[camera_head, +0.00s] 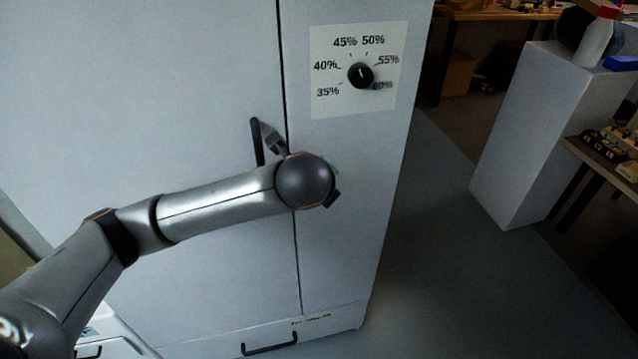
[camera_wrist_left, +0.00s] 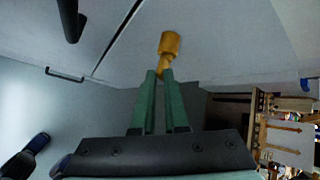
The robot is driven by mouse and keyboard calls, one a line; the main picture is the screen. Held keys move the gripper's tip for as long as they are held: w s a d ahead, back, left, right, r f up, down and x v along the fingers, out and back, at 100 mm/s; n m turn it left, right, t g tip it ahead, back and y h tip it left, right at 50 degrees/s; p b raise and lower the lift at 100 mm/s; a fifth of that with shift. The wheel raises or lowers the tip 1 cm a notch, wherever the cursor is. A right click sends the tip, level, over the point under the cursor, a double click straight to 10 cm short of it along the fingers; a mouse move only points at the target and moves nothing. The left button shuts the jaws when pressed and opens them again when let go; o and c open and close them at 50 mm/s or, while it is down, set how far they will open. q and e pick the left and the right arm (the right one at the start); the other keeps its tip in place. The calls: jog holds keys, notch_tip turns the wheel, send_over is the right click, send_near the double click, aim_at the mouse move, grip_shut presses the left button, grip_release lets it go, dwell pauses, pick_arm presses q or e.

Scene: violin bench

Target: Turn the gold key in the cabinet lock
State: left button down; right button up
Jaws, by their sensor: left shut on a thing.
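In the left wrist view, a gold key (camera_wrist_left: 169,44) shows at the fingertips of my left gripper (camera_wrist_left: 160,76). Its wider end points away from the fingers, toward the pale cabinet face, and its narrow part lies between the green fingertips. The gripper is shut on it. I cannot tell how far the key sits in a lock, and no keyhole shows. In the head view, the tall light-grey cabinet (camera_head: 347,225) stands in front of me. My left wrist is over its right-hand panel and hides the key and most of the gripper. My right gripper is not in view.
A black door handle (camera_head: 257,142) is just left of my wrist. A black dial (camera_head: 360,75) with percent marks is above it. A low drawer handle (camera_head: 270,349) is at the bottom. A white pedestal (camera_head: 530,130) stands right, with free floor between.

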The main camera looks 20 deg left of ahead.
pick_arm(q)
jog(key=shift+w+d+r+y, duration=0.1)
jog(key=shift+d+r+y, duration=0.05)
jog(key=shift+y, duration=0.15)
jog(key=shift+w+d+r+m+g+y, duration=0.1)
jog(key=shift+w+d+m+g+y, duration=0.15)
jog(key=shift+m+g+y, duration=0.5)
jog(key=shift+w+d+r+m+g+y, duration=0.15)
jog(key=shift+d+m+g+y, duration=0.3)
jog(key=shift+y, duration=0.5)
jog(key=shift+a, duration=0.15)
